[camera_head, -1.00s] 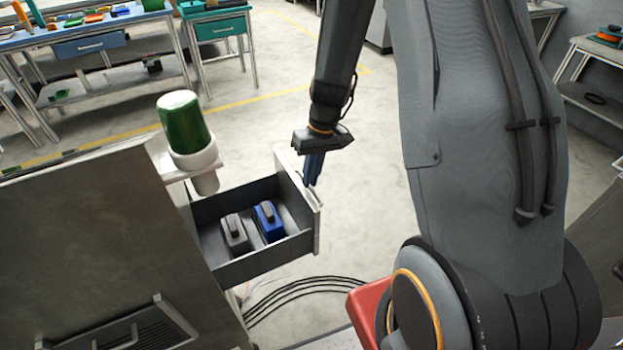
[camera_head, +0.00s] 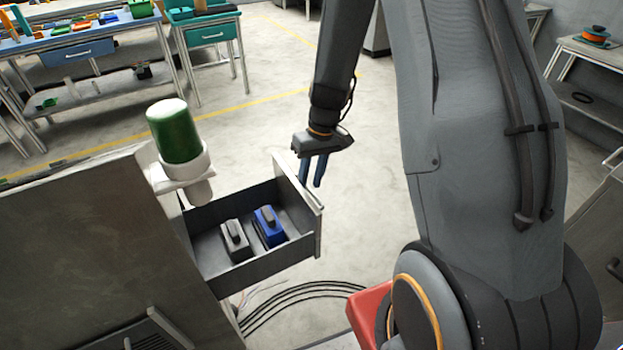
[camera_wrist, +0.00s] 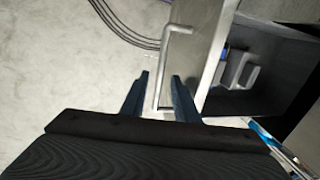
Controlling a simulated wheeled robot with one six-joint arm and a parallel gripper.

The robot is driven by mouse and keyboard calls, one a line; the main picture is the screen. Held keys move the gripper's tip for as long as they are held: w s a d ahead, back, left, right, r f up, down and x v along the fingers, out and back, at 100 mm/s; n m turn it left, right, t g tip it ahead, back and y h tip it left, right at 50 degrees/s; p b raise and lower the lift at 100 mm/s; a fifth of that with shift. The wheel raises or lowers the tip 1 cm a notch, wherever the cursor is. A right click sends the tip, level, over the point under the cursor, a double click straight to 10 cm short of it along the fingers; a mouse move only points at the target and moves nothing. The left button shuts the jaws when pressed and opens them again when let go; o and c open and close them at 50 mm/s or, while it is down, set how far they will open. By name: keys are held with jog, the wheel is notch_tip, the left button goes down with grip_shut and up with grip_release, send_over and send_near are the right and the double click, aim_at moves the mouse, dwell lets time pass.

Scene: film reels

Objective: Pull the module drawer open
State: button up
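The module drawer (camera_head: 262,267) is pulled out from the grey cabinet (camera_head: 95,240), with its inside exposed. A grey module (camera_head: 235,241) and a blue module (camera_head: 269,228) stand inside it. The bar handle (camera_wrist: 180,29) is on the drawer's front panel (camera_wrist: 216,55). My gripper (camera_head: 317,184) is open just outside the drawer front. In the wrist view, its two dark blue fingers (camera_wrist: 161,77) are apart, with the handle bar showing between them in the picture. I see no grip on it; contact cannot be told.
Black cables (camera_head: 300,290) lie on the floor below. The floor beyond the drawer front is clear. Workbenches (camera_head: 75,50) stand far back left.

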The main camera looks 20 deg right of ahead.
jog(key=shift+r, duration=0.1)
notch_tip(320, 180, up, 8)
jog(key=d, duration=0.1)
jog(key=shift+w+d+f+b, duration=0.15)
jog(key=shift+d+f+b, duration=0.1)
jog(key=shift+b, duration=0.2)
jog(key=s+a+r+m+h, duration=0.1)
jog(key=s+r, duration=0.2)
jog(key=s, duration=0.5)
jog(key=s+a+r+h, duration=0.1)
jog(key=s+a+r, duration=0.1)
jog(key=s, duration=0.7)
jog(key=shift+r+m+t, duration=0.4)
jog(key=shift+r, duration=0.05)
jog(key=shift+a, duration=0.1)
